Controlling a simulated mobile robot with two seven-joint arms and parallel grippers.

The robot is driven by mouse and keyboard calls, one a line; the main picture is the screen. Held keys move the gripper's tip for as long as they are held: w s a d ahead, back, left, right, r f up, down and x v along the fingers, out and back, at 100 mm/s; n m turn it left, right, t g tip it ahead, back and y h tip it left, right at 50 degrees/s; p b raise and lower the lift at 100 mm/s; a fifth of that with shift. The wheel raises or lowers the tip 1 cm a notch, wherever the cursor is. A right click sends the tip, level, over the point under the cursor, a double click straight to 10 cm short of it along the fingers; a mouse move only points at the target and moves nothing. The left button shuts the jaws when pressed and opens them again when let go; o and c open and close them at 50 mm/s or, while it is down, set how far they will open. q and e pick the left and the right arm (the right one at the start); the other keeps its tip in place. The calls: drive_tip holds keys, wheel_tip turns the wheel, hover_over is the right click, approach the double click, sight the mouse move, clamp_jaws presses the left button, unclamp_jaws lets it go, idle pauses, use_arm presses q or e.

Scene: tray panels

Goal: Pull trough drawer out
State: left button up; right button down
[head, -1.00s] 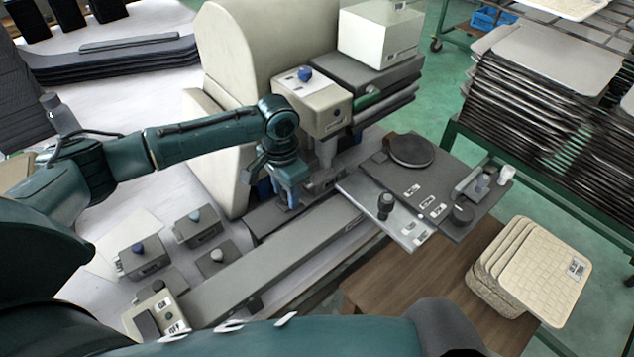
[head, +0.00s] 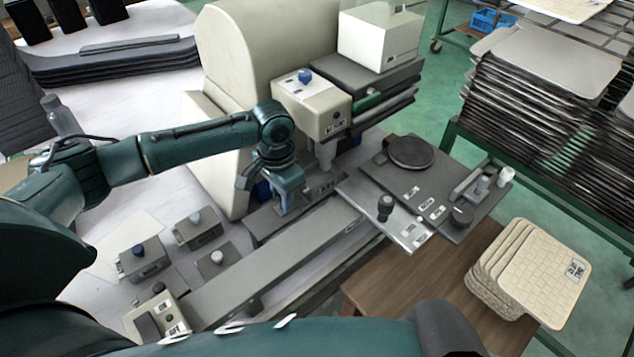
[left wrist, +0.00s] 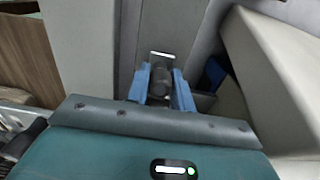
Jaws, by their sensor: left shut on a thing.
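My left gripper (head: 285,206) reaches down at the middle of the machine, over a dark grey panel (head: 262,222) beside the long grey rail. In the left wrist view, its two blue fingers (left wrist: 161,90) are shut on a dark round knob (left wrist: 160,78). The knob stands on a grey surface, just below a small white label (left wrist: 162,57). I take this knob for the trough drawer's handle; the drawer's edges are not clear. In the head view the hand hides the knob. My right gripper is out of view.
The cream machine body (head: 270,45) rises behind the hand, with a cream box head (head: 318,112) close to its right. A long grey rail (head: 275,265) runs in front. Small control boxes (head: 145,262) stand to the left. Stacked woven panels (head: 535,265) lie on the brown table at right.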

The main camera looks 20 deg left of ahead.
use_arm(q)
drive_tip(key=shift+s+a, duration=0.45)
drive_tip(key=shift+s, duration=0.3)
drive_tip(key=shift+s+a, duration=0.4)
drive_tip(key=shift+s, duration=0.3)
drive_tip(key=shift+s+a, duration=0.45)
drive_tip(key=shift+s, duration=0.3)
drive_tip(key=shift+s+a, duration=0.45)
drive_tip(key=shift+s, duration=0.3)
drive_tip(key=shift+s+a, duration=0.45)
drive_tip(key=shift+s, duration=0.25)
drive_tip(key=shift+s+a, duration=0.45)
drive_tip(key=shift+s, duration=0.3)
drive_tip(key=o, duration=0.7)
drive_tip(key=shift+c, duration=0.2)
wheel_tip(320, 180, up, 7)
